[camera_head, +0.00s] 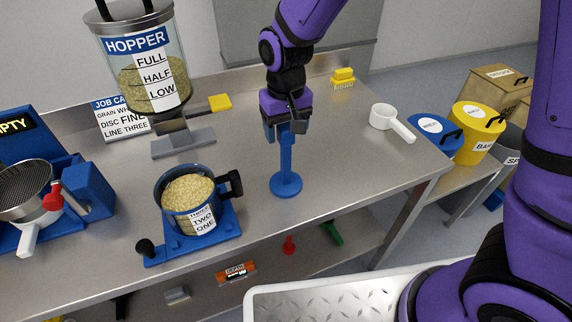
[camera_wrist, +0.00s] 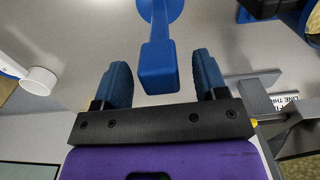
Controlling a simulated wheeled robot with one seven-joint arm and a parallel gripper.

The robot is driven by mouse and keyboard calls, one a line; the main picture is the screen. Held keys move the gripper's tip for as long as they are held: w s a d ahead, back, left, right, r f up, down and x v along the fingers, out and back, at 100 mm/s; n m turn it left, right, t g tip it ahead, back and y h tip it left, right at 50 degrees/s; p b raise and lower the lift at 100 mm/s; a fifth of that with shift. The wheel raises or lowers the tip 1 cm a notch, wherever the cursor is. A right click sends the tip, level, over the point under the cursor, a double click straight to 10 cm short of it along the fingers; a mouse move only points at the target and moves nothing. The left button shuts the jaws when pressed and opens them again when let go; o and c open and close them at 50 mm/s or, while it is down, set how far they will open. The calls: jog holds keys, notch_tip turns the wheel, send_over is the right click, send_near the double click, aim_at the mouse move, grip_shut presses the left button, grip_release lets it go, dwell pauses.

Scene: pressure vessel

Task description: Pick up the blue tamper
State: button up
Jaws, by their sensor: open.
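The blue tamper (camera_head: 286,165) stands upright on the steel table, its round base down and its handle up. In the wrist view the squared top of the tamper's handle (camera_wrist: 158,66) shows between the two blue fingers, with the round base beyond it. My gripper (camera_head: 285,130) is above and around the top of the handle, pointing down. Its fingers (camera_wrist: 162,80) are open, with a visible gap on each side of the handle. The exact depth of the handle between the fingers is hard to tell.
A blue pot of grain (camera_head: 190,190) on a blue base stands left of the tamper, its dark handle towards it. A hopper (camera_head: 140,60) stands at the back left. A white scoop (camera_head: 390,121) lies to the right. The table around the tamper's base is clear.

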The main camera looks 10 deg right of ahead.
aim_at(286, 159)
jog(key=shift+f, duration=1.25)
grip_shut()
jog(key=shift+r, duration=0.2)
